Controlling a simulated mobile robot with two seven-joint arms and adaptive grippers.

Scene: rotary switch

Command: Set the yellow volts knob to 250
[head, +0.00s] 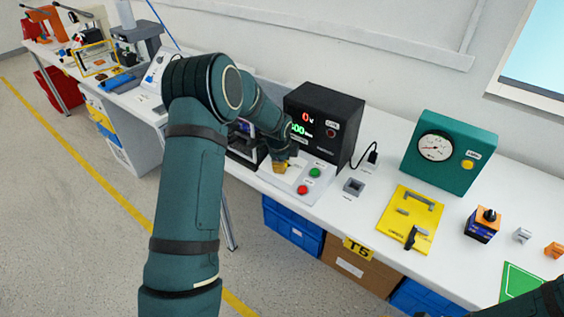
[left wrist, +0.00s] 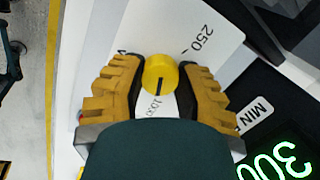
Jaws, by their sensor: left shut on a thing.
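The yellow volts knob (left wrist: 158,73) sits on a light panel plate between the two fingers of my left gripper (left wrist: 160,88). My left gripper is shut on the knob. A dark line on the knob points down in the left wrist view, toward a label that seems to read 1000. The 250 label (left wrist: 202,39) lies up and to the right of the knob. In the head view my left gripper (head: 281,165) is over the panel (head: 280,181), and the knob is mostly hidden there. My right gripper is out of view.
A black box with red and green digits (head: 340,118) stands behind the panel. Green (head: 315,173) and red (head: 302,190) buttons sit just right of my left gripper. A grey square socket (head: 353,187), a yellow plate (head: 395,226) and a teal gauge box (head: 455,165) stand farther right.

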